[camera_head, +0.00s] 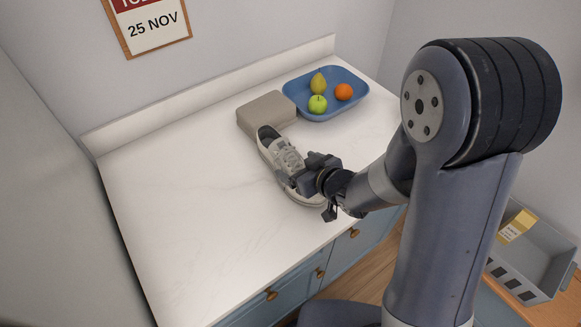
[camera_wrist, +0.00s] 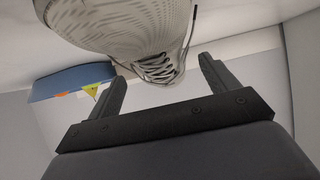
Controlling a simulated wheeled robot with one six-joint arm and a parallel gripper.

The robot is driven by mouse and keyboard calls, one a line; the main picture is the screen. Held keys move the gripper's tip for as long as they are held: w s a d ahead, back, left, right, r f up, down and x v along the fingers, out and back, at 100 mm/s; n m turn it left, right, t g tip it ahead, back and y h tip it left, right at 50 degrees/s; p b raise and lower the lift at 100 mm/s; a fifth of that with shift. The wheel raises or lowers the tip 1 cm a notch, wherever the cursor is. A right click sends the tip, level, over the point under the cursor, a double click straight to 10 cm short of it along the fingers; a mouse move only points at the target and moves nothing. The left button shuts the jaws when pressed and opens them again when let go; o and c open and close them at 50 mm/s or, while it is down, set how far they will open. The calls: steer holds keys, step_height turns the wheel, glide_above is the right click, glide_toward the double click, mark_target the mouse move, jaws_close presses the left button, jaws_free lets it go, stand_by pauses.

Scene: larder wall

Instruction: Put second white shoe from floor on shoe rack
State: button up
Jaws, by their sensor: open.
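A white-grey shoe (camera_head: 278,156) with laces lies on the white countertop (camera_head: 190,215), its heel end against a beige-grey box. Its front end is partly hidden by my gripper. My gripper (camera_head: 318,197) is at the shoe's front end in the head view. In the wrist view the shoe (camera_wrist: 125,25) fills the top, with its laces toward my gripper (camera_wrist: 160,80). The two fingers are spread apart, one on either side of the laced part. I cannot tell whether they touch the shoe. No shoe rack and no floor shoe are visible.
The beige-grey box (camera_head: 262,103) stands behind the shoe. A blue tray (camera_head: 290,88) with a pear, a green apple and an orange is at the back. A grey crate (camera_head: 535,262) is at the lower right. The counter's left side is clear.

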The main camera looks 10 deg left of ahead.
mark_target(289, 160)
steer(key=shift+p+x, duration=0.7)
steer(key=shift+x, duration=1.75)
steer(key=shift+w+r, duration=0.1)
steer(key=shift+r, duration=0.05)
